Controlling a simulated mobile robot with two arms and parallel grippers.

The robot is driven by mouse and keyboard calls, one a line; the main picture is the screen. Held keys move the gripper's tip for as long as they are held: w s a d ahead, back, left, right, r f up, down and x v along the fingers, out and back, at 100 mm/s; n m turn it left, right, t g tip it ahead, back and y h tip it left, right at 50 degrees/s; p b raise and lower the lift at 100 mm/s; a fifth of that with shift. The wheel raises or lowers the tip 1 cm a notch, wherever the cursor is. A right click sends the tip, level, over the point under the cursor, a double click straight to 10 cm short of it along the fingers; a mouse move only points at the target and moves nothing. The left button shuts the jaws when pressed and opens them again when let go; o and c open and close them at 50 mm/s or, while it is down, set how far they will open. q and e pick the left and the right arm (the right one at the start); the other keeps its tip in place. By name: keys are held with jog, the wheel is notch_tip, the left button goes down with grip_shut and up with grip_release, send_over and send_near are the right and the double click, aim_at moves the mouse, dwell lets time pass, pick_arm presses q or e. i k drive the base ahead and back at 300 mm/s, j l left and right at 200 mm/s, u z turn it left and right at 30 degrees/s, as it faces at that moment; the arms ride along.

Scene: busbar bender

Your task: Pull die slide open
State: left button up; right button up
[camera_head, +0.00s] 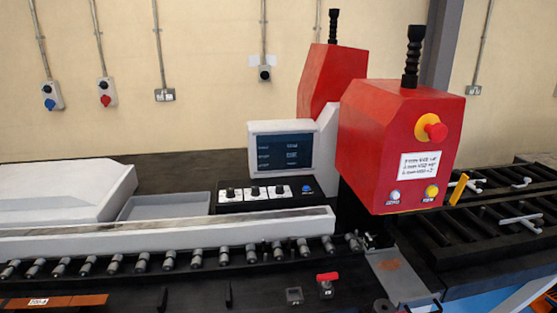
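The busbar bender stands in front of me, with a red housing (385,140) at the right of centre. A red knob with a short stem (326,284) stands on the dark front bed. A grey metal plate (402,275) with a brownish patch lies below the red housing. I cannot tell for sure which part is the die slide, or whether it is open. Neither of my grippers is in view.
A roller row (140,262) runs along the front, with a long white bar (160,231) behind it. A screen (282,150) stands above a control panel (262,195). A red emergency button (436,131) sits on the housing. A black slatted table (480,225) is at right.

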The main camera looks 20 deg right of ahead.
aim_at(405, 289)
jog(key=z, duration=1.75)
jog(key=l+u, duration=0.15)
jog(key=u, duration=0.65)
jog(key=l+u, duration=0.35)
jog(key=l, duration=0.2)
jog(key=l+u, duration=0.35)
jog(key=l, duration=0.2)
jog(key=l+u, duration=0.35)
jog(key=l, duration=0.2)
